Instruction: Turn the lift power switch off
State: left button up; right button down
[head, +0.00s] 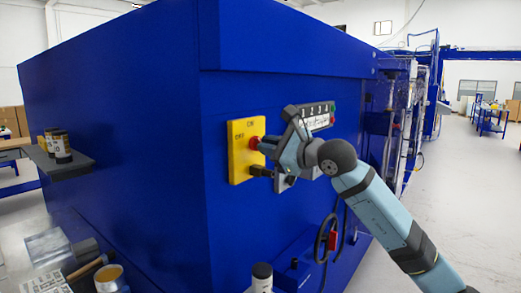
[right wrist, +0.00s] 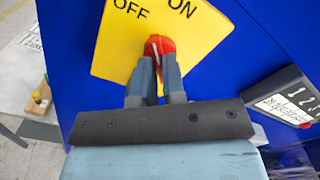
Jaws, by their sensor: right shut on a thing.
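A red rotary knob (right wrist: 160,44) with a pale line sits on the plate; in the head view the red knob (head: 255,142) is partly hidden by my gripper. My right gripper (head: 260,157) is at the plate, and in the right wrist view its two fingers (right wrist: 160,70) are shut on the red knob. The knob looks tilted between the labels. My left gripper is not in view.
A control box (head: 316,117) with numbered labels and buttons is right of the plate, close to my right wrist. A shelf with cans (head: 61,146) stands at the left. Open floor (head: 465,200) lies to the right.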

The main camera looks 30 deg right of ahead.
jog(key=n+b, duration=0.1)
jog(key=n, duration=0.1)
jog(key=shift+f+n+b, duration=0.1)
jog(key=shift+n+b, duration=0.2)
jog(key=shift+b, duration=0.05)
jog(key=shift+n, duration=0.7)
jog(key=shift+b, duration=0.35)
jog(key=shift+n+b, duration=0.5)
jog(key=shift+n, duration=0.2)
jog(key=n+b, duration=0.1)
jog(key=n, duration=0.2)
jog(key=shift+n, duration=0.8)
jog(key=shift+c, duration=2.2)
grip_release()
jog(key=shift+b, duration=0.3)
jog(key=shift+f, duration=0.1)
